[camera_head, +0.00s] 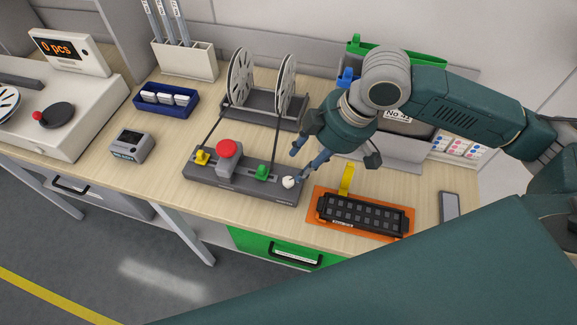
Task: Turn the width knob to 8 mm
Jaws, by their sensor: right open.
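A small white knob (288,182) sits at the right end of a dark grey device (235,184) on the table; I take it to be the width knob. The knob's markings and setting are too small to read. My left gripper is out of view.
Behind the device stands a reel holder (262,104) with two reels. An orange tray (320,209) with a black feeder strip lies to the right, beside a phone (449,208). A small grey display box (131,146) stands left. Bare tabletop (165,175) shows between box and device.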

